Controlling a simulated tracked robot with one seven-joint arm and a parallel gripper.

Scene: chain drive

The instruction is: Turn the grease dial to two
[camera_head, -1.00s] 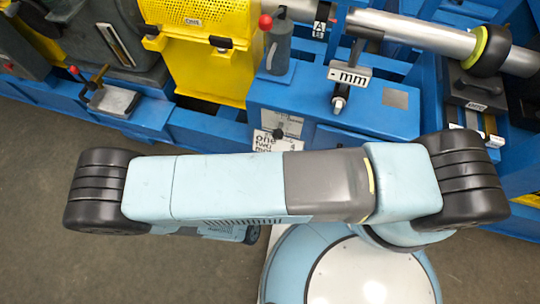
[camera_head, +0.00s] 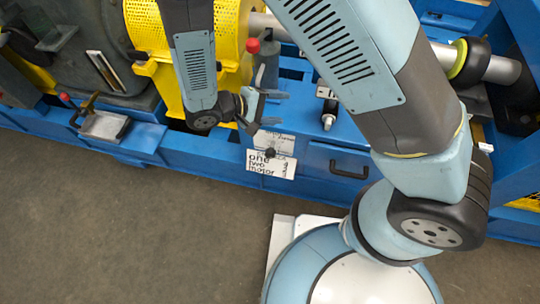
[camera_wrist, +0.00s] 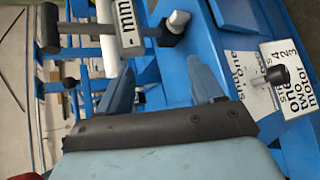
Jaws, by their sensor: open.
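A white label plate (camera_head: 283,168) with the words one, two and motor is on the blue frame's front in the head view. A small black knob (camera_head: 270,152) stands out by its upper edge; it looks like the dial, but its setting is too small to read. In the wrist view the knob (camera_wrist: 278,75) and plate (camera_wrist: 305,62) are at the right edge. My gripper (camera_head: 268,109) is open and empty, above the knob in the head view and apart from it. In the wrist view its fingers (camera_wrist: 163,88) are spread, with the knob outside them, to the right.
The blue machine frame (camera_head: 205,150) runs across the view. A red-topped grey lever or can (camera_head: 253,47) stands just behind my gripper. A yellow guard (camera_head: 148,35) is at left.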

